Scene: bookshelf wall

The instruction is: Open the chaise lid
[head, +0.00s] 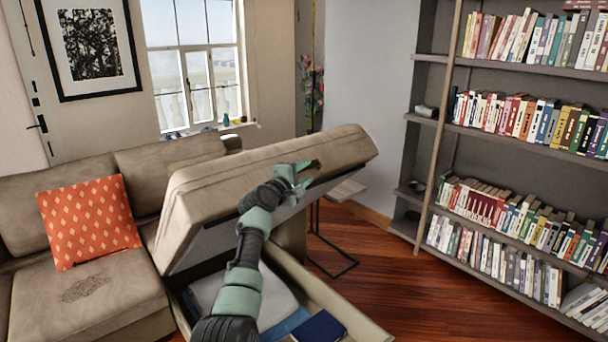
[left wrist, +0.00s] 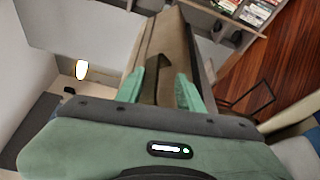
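The beige chaise lid (head: 270,170) is raised and steeply tilted in the head view, with its underside facing the storage box (head: 340,310) below. My left arm reaches up in front of it. My left gripper (head: 307,173) is at the lid's side near its upper right end, fingers apart. In the left wrist view, the lid (left wrist: 177,40) runs between and beyond the two green fingers (left wrist: 163,80), with a darker brown strip on it. The fingers do not look closed on it; exact contact is hidden. My right gripper is not in view.
The open box holds pale folded cloth (head: 270,295) and a dark blue book-like item (head: 318,327). A sofa with an orange pillow (head: 88,220) adjoins at left. A bookshelf (head: 520,150) stands at right. A thin black metal stand (head: 333,265) is behind the box. Wooden floor lies between.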

